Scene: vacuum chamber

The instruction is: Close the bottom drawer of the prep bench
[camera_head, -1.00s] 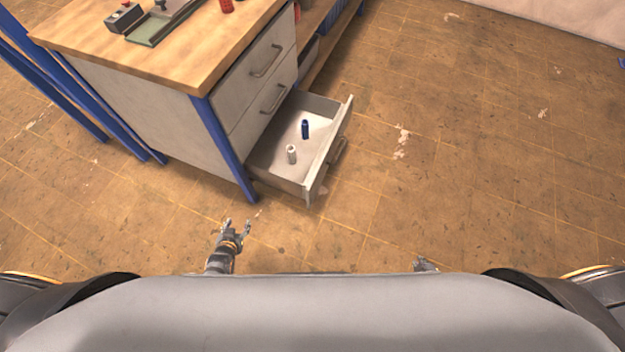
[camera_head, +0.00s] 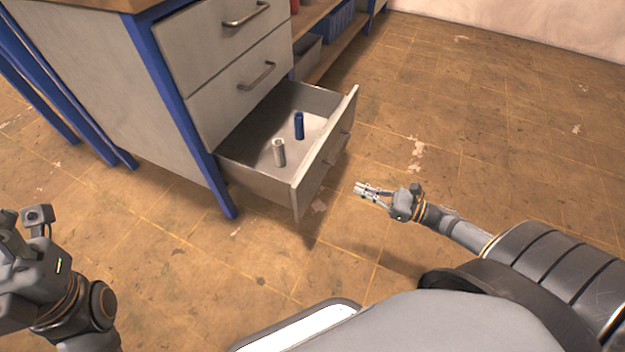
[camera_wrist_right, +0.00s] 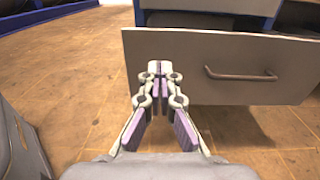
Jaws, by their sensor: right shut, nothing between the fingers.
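The prep bench (camera_head: 105,110) has its bottom drawer (camera_head: 270,186) pulled out, with the inside showing. A white cylinder (camera_head: 279,153) and a blue cylinder (camera_head: 299,126) stand upright in it. My right gripper (camera_head: 358,188) is shut and empty, a little to the right of the drawer front (camera_head: 325,160), with floor showing between them. In the right wrist view its fingertips (camera_wrist_right: 160,68) point at the left part of the drawer front (camera_wrist_right: 195,45), left of the handle (camera_wrist_right: 240,74). My left arm shows at the left edge; its fingertips are out of the picture.
The middle drawer (camera_head: 240,90) and the top drawer (camera_head: 225,40) are shut. A shelf (camera_head: 340,45) with a blue bin (camera_head: 342,22) stands behind the bench. The floor (camera_head: 480,130) right of the drawer is clear.

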